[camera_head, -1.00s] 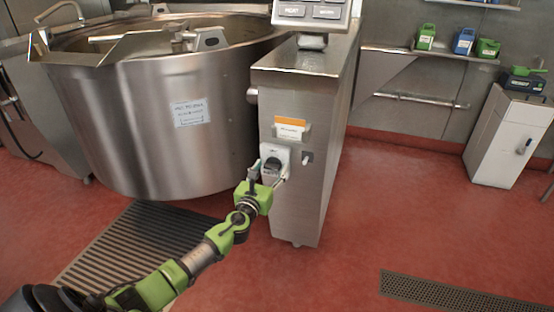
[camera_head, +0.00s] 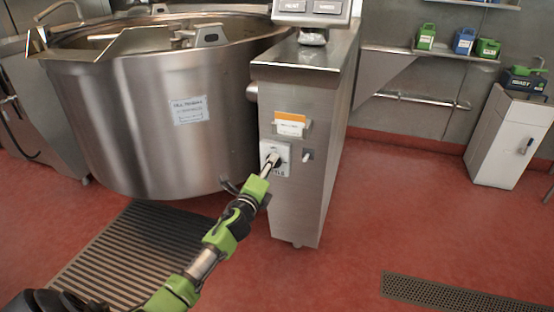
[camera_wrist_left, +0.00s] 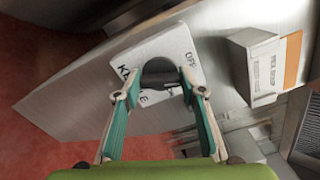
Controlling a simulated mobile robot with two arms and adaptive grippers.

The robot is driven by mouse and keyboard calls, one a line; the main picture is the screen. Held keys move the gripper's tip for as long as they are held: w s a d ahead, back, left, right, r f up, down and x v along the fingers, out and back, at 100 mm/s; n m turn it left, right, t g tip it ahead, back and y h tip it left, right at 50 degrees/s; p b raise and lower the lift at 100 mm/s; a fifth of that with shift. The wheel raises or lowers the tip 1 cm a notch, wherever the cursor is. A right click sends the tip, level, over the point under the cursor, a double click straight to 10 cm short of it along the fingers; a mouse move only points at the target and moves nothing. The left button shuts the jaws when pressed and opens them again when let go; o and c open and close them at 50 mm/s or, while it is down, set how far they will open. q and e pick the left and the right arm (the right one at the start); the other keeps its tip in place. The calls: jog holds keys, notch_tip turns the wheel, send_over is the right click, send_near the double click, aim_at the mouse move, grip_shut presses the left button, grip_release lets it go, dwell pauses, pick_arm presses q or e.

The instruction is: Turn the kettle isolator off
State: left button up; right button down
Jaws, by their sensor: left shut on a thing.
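The kettle isolator is a white square plate (camera_head: 283,150) with a dark rotary knob, on the front of the steel pedestal (camera_head: 305,210). In the left wrist view its plate (camera_wrist_left: 178,42) looks tilted, with "OFF" printed at the upper right and part of "KETTLE" at the left. The dark knob (camera_wrist_left: 160,72) lies between the fingertips. My left gripper (camera_head: 270,163) reaches it from the lower left and is shut on the knob. The fingers hide part of the knob, and I cannot tell its exact setting. My right gripper is not in view.
A large steel kettle (camera_head: 140,130) stands left of the pedestal. A small lever switch (camera_head: 307,156) sits right of the isolator, and a card holder (camera_head: 290,125) is above it. Floor grates (camera_head: 110,260) lie below. The red floor at right is mostly clear.

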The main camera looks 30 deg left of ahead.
pick_arm(q)
jog(key=n, duration=0.3)
jog(key=shift+n, duration=0.3)
jog(key=o, duration=1.2)
jog(key=shift+f, duration=0.1)
jog(key=shift+c, duration=0.2)
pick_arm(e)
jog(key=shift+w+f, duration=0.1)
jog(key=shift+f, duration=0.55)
pick_arm(q)
jog(key=shift+s, duration=0.1)
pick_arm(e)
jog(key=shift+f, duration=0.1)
pick_arm(q)
jog(key=p+v, duration=0.2)
jog(key=v, duration=0.4)
jog(key=shift+s, duration=0.4)
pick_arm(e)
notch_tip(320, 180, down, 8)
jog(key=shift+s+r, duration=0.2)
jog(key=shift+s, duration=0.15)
pick_arm(q)
jog(key=shift+d, duration=0.1)
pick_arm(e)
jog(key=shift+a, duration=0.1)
